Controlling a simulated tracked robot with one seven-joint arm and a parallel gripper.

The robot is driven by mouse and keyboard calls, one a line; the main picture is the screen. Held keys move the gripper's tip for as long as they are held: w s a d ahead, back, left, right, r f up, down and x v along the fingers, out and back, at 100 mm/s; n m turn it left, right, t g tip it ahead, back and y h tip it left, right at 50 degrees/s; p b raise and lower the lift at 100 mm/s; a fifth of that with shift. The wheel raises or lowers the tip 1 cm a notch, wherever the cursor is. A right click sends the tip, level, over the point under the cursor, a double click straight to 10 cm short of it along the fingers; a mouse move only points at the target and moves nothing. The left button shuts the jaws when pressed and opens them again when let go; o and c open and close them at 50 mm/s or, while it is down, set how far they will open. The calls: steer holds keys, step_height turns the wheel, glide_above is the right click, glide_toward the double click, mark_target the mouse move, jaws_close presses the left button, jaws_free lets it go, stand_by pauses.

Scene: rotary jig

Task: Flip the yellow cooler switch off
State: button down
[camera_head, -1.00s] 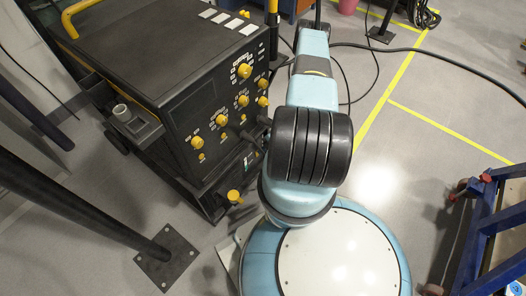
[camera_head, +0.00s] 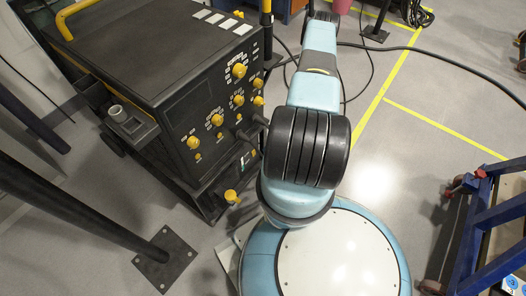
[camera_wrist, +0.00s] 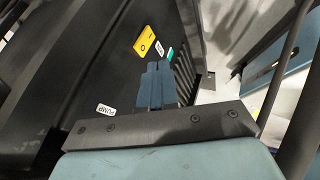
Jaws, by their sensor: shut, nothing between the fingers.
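The yellow switch (camera_wrist: 146,42) is a small yellow rocker with a dark round mark, on the dark panel in the upper middle of the wrist view. A white label (camera_wrist: 159,47) and a green patch (camera_wrist: 169,54) sit beside it. My gripper (camera_wrist: 157,68) is shut and empty, its dark blue-grey fingers pointing at the panel just below the switch in the picture. Whether they touch the panel I cannot tell. In the head view my arm hides the gripper, and I cannot pick out this switch on the black machine (camera_head: 175,75).
The machine's front carries several yellow knobs (camera_head: 239,70) and a large lower one (camera_head: 231,196). A white PUMP label (camera_wrist: 107,110) is on the panel. A black post (camera_head: 90,205) stands at left, a blue frame (camera_head: 490,230) at right. Floor between my arm and the frame is clear.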

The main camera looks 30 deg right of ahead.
steer(key=w+v, duration=0.1)
steer(key=v, duration=0.6)
steer(key=shift+a+r, duration=0.25)
steer(key=shift+r, duration=0.15)
